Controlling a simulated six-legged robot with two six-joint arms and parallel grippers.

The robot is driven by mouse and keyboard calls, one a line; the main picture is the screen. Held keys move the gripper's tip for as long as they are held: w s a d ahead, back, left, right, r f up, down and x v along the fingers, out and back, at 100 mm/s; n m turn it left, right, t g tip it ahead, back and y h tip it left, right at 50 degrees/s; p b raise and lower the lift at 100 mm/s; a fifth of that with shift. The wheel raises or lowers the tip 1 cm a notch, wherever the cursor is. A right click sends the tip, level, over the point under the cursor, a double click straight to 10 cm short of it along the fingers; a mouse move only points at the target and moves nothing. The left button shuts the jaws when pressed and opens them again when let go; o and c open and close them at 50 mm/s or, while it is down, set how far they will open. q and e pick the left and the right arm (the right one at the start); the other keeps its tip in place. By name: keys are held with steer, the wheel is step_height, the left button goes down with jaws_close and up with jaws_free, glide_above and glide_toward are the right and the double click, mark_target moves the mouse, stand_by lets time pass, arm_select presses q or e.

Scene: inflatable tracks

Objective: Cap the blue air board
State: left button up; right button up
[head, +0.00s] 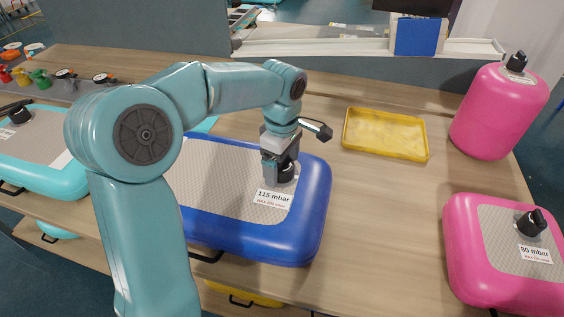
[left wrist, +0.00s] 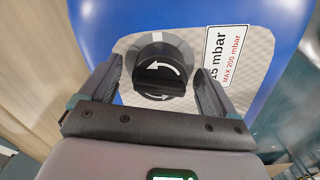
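The blue air board (head: 314,205) lies on the wooden table in the middle of the head view, with a grey textured top and a label (head: 273,198) reading 115 mbar. A black round cap (head: 287,174) with white curved arrows sits at the valve place near its right end. In the left wrist view the cap (left wrist: 158,75) lies between the two fingers, with a gap on each side. My left gripper (head: 280,170) points down over the cap and is open around it. The gripper partly hides the cap in the head view. My right gripper is not in view.
A yellow tray (head: 385,134) lies right of the blue board. A pink board (head: 470,260) and a pink cylinder (head: 498,110) stand at the right. A teal board (head: 45,170) and several coloured valve parts (head: 40,78) are at the left. Bare table lies between blue and pink boards.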

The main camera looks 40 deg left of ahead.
arm_select(q)
steer(key=shift+r, duration=0.1)
step_height(320, 180, up, 16)
steer(key=p, duration=0.2)
stand_by(0.3)
steer(key=shift+s, duration=0.1)
stand_by(0.4)
